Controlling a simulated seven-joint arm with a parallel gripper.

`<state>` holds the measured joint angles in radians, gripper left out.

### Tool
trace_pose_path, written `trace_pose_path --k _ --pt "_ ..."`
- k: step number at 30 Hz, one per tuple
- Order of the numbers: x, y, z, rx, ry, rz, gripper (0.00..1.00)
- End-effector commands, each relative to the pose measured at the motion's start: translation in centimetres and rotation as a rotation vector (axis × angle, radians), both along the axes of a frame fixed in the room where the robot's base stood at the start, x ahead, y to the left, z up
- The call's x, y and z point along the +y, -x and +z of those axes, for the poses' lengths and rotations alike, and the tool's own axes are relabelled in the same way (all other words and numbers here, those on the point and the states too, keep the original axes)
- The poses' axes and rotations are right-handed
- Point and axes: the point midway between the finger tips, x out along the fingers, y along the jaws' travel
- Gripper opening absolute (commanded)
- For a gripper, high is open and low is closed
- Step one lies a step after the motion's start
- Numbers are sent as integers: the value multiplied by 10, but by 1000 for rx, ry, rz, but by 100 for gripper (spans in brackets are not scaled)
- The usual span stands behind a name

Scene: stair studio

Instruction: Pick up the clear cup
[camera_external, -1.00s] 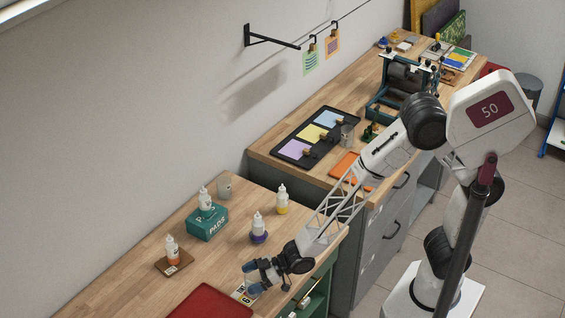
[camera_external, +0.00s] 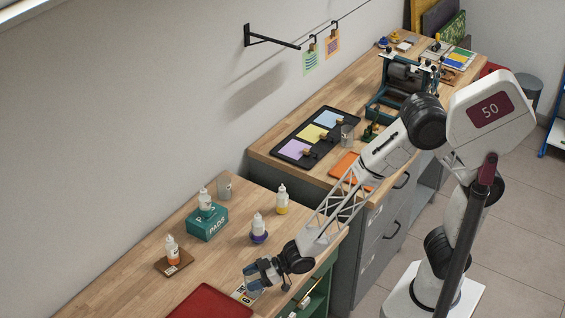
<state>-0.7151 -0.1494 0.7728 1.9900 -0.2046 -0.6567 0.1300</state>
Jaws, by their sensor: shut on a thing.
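My gripper (camera_external: 254,277) is low over the front edge of the near wooden worktop, at the bottom middle of the external view. Its fingers are shut on a small, clear, bluish thing (camera_external: 252,285), which looks like the clear cup. The fingers hide part of it, and I cannot tell whether it touches the worktop. A printed card (camera_external: 240,295) lies just beside and below the gripper.
A red tray (camera_external: 208,302) lies left of the gripper. Several dropper bottles, one on a teal box (camera_external: 207,223), stand farther back. Greyish see-through cups stand by the wall (camera_external: 224,188) and on the far bench (camera_external: 347,137).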

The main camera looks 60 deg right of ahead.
Motion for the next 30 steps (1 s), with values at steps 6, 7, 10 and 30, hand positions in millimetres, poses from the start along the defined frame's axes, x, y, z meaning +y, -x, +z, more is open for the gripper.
trace_pose_path --k 6,7,10,30 --pt "0 0 10 -1 -1 0 41" --pt "0 0 12 -2 -1 0 41" --pt "0 0 23 -3 -2 0 41" --pt "-59 66 43 -1 -1 0 41"
